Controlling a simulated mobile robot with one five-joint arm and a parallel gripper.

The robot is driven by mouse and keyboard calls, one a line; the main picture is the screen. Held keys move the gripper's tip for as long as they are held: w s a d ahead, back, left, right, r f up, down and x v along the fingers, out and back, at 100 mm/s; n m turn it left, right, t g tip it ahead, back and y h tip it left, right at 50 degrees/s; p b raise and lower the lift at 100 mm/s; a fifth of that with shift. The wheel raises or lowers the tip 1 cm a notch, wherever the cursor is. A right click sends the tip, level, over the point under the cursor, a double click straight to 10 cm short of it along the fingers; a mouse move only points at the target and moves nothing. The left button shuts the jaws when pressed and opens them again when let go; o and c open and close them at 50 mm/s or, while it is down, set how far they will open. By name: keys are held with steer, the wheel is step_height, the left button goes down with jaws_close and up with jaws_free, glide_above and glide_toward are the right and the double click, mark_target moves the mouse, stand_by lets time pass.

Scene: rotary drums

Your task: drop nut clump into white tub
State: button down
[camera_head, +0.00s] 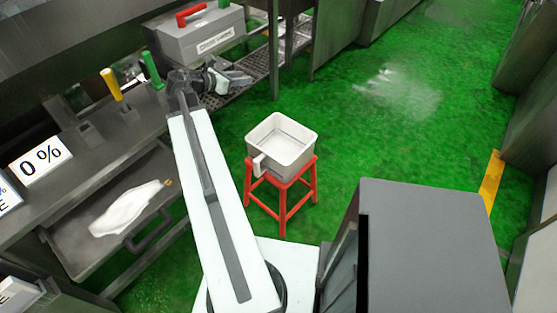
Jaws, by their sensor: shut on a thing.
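The white tub (256,140) stands upright on a red stool in the middle of the head view. It has a handle at its front left, and its visible inside looks empty. My gripper (234,79) is beyond the tub and to its left in the picture, near the workbench end and the dark rack. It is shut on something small. The nut clump itself cannot be made out, as the dark fingers and arm end hide it. My gripper is apart from the tub, not over it.
The red stool (283,200) stands on green floor, clear to its right. A grey toolbox (200,38) with a red handle sits at the back left. Yellow (112,84) and green (152,67) levers rise from the bench. A pulled-out tray (75,245) holds a white patch.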

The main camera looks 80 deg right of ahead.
steer(key=s+d+f+b, duration=0.1)
steer(key=s+f+b, duration=0.3)
steer(key=f+b, duration=0.5)
steer(key=s+d+f+b, duration=0.2)
steer(key=s+f+b, duration=0.3)
steer(key=f+b, duration=0.4)
steer(key=s+d+f+m+g+y+b, duration=0.1)
steer(key=s+f+b, duration=0.3)
steer(key=f+b, duration=0.5)
step_height(320, 180, down, 4)
steer(key=shift+s+d+f+b, duration=0.1)
steer(key=shift+s+d+b, duration=0.15)
steer(key=shift+s+b, duration=0.15)
steer(key=c, duration=1)
jaws_free()
steer(key=shift+o, duration=0.2)
steer(key=p+v, duration=0.3)
steer(key=v, duration=0.5)
